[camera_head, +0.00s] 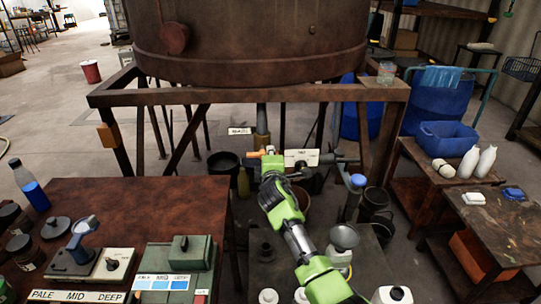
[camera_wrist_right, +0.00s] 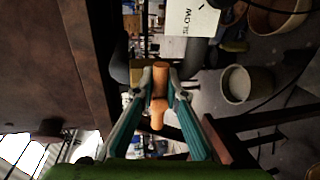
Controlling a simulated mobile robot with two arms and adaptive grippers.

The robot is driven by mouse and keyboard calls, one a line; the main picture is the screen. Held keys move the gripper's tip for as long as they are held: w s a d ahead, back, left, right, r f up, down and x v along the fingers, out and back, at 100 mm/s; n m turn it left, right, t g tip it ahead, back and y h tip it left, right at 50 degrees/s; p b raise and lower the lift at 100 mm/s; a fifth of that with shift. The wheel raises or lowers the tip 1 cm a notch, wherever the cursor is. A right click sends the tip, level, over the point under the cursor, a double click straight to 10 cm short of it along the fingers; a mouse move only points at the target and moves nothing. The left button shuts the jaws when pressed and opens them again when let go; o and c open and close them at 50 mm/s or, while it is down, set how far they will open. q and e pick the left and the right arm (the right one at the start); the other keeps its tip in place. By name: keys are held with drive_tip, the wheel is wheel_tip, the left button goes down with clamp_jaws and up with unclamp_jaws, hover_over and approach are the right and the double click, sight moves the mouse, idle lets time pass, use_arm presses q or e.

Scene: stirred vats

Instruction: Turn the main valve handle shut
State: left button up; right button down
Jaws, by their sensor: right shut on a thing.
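The main valve handle is an orange lever; its end shows in the head view (camera_head: 255,154) under the rusty vat (camera_head: 250,40), below a "MAIN" label (camera_head: 240,131) and a brass pipe (camera_head: 262,125). My right gripper (camera_head: 270,155) reaches it from the front. In the right wrist view, the orange handle (camera_wrist_right: 159,80) lies between the teal fingers of my right gripper (camera_wrist_right: 160,84), which is shut on it. In the head view, the gripper hides much of the valve body. My left gripper is not in view.
A "SLOW" sign (camera_head: 301,158) sits right beside the gripper. A steel frame (camera_head: 250,95) carries the vat above. A brown table (camera_head: 130,200) with instruments stands at left. Buckets and a metal funnel (camera_head: 344,236) stand near my right arm.

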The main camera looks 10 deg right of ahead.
drive_tip(key=c, duration=2)
unclamp_jaws()
drive_tip(key=shift+c, duration=0.2)
drive_tip(key=v, duration=1.2)
drive_tip(key=shift+w, duration=0.1)
